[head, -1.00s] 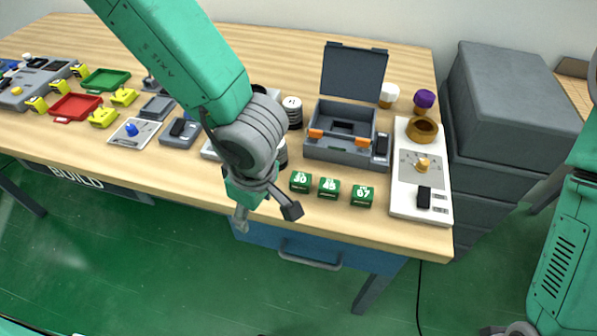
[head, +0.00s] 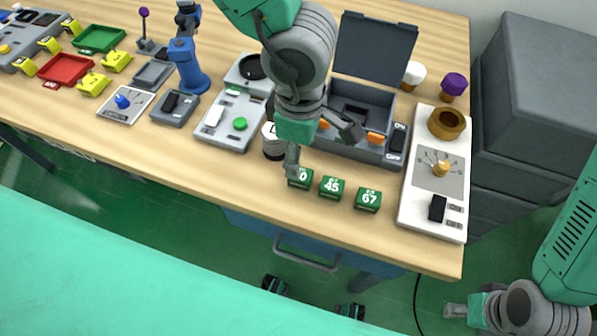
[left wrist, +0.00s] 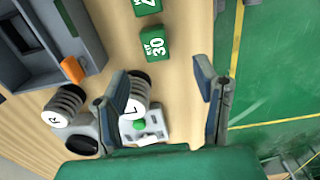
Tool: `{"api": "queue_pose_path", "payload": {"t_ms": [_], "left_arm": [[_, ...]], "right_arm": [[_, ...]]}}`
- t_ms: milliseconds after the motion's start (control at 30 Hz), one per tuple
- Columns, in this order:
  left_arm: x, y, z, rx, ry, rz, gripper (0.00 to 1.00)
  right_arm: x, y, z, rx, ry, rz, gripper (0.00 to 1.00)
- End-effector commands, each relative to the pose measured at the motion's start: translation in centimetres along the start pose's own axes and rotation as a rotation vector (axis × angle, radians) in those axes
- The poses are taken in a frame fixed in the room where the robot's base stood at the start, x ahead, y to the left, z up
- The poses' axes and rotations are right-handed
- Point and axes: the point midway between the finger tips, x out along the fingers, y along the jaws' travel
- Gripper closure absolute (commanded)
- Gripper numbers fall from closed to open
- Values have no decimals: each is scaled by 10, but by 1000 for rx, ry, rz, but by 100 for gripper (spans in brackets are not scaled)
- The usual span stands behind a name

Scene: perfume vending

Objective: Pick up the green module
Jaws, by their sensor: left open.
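Several small green blocks lie in a row near the table's front edge. The block marked 30 (head: 300,178) is at the left, partly hidden by a finger, then 45 (head: 331,188) and 67 (head: 368,201). My left gripper (head: 322,155) is open and empty, over the table just behind block 30. In the left wrist view, block 30 (left wrist: 153,44) lies ahead of the open fingers (left wrist: 160,70), roughly between their lines and apart from them. A second green block (left wrist: 147,6) is cut off at the top. My right gripper (head: 458,311) is low at the right, away from the table.
A grey open-lidded case (head: 373,60) stands behind the blocks. A white panel with a dial (head: 415,205) is right of them. Striped cylinders marked L (left wrist: 133,108) and R (left wrist: 65,108) stand near the left gripper. Bare wood lies in front of the blocks.

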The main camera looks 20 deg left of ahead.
Motion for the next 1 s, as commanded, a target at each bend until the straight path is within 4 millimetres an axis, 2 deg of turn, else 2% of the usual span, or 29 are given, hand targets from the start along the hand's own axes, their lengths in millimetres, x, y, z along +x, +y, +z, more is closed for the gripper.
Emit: {"api": "queue_pose_path", "payload": {"t_ms": [33,100,367,533,633,767,967,1000], "left_arm": [[13,0,1,3,3,-3,45],[24,1,1,2,3,-3,45],[43,1,-4,1,-2,-1,45],[68,6,-15,2,-1,-1,45],[82,6,-14,4,-2,-1,45],[89,7,-11,1,-3,1,45],[89,6,-10,0,-3,1,45],[89,6,-10,0,-3,1,52]], "right_arm": [[4,0,0,1,0,0,60],[7,0,0,1,0,0,60],[10,0,0,1,0,1,60],[15,0,1,1,0,0,60],[18,0,1,1,0,0,60],[19,0,1,1,1,0,60],[19,0,1,1,1,0,60],[19,0,1,1,1,1,60]]}}
